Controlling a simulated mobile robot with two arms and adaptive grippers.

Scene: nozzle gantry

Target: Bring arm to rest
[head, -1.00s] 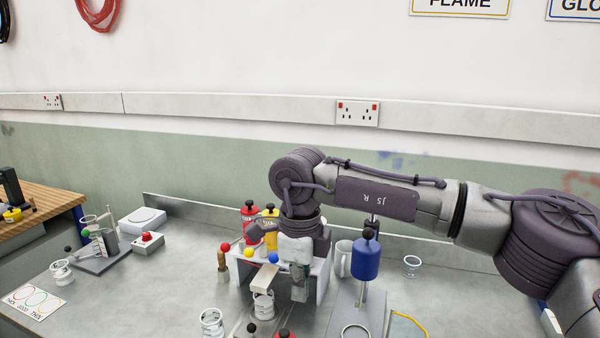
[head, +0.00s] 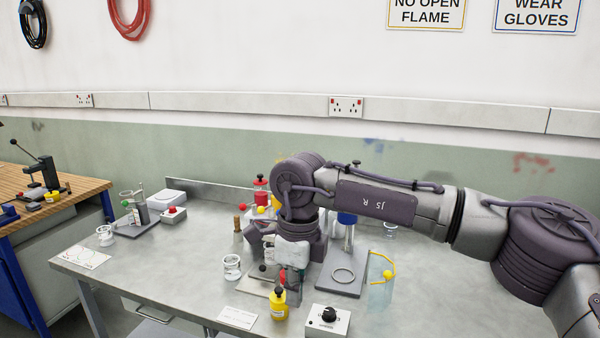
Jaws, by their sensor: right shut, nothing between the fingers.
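My right arm comes in from the right over the grey bench (head: 430,280). It bends down at the wrist to my right gripper (head: 291,275), which points down and is shut with nothing held. My left gripper is not in view.
A glass beaker (head: 232,267) stands left of the gripper. The bench's right part looks clear.

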